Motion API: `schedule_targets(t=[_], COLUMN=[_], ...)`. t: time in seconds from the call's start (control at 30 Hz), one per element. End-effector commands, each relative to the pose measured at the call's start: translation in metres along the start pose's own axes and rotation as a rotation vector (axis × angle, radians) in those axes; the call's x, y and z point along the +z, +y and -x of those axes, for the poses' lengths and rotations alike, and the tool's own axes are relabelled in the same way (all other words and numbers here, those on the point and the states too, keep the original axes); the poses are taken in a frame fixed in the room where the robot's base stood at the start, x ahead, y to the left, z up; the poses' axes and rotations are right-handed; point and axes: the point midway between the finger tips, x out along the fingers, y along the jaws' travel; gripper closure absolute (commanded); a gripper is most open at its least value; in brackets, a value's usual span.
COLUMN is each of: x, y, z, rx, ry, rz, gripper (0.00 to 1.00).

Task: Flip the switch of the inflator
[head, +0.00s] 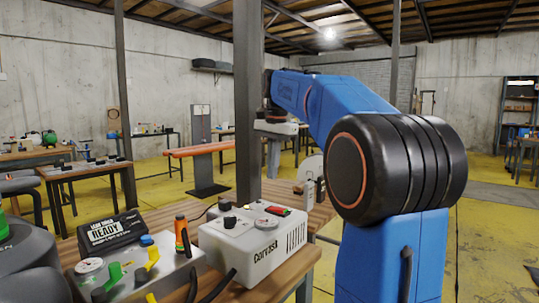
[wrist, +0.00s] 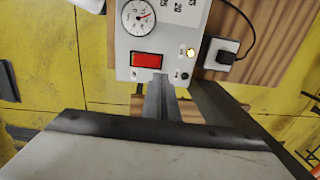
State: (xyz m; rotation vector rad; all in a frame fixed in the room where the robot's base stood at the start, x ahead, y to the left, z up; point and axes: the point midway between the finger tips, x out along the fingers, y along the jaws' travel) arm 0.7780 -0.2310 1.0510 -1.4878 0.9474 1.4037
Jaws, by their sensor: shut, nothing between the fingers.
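In the wrist view, the inflator's white panel (wrist: 170,38) carries a round gauge (wrist: 139,17), a red switch (wrist: 146,61) in a dark frame and a lit yellowish lamp (wrist: 191,52). My gripper (wrist: 160,82) is shut and empty. Its fingertips lie by the panel's lower edge, just below and right of the red switch; I cannot tell whether they touch. In the head view, a white box (head: 250,250) with a small red switch (head: 278,211) and a gauge stands on the near bench. My fingers are not clear there.
A grey post (head: 248,100) rises behind the white box. Yellow floor lies beyond.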

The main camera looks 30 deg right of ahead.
Motion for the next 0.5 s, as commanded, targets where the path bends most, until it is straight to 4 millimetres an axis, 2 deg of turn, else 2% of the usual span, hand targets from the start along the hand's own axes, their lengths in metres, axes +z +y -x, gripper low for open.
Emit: schedule_targets(t=[0.2, 0.5], x=[-0.001, 0.0], y=[-0.009, -0.013], z=[0.034, 0.05], rx=[-0.001, 0.0], ry=[0.001, 0.0], rz=[0.0, -0.001], gripper=[1.0, 1.0])
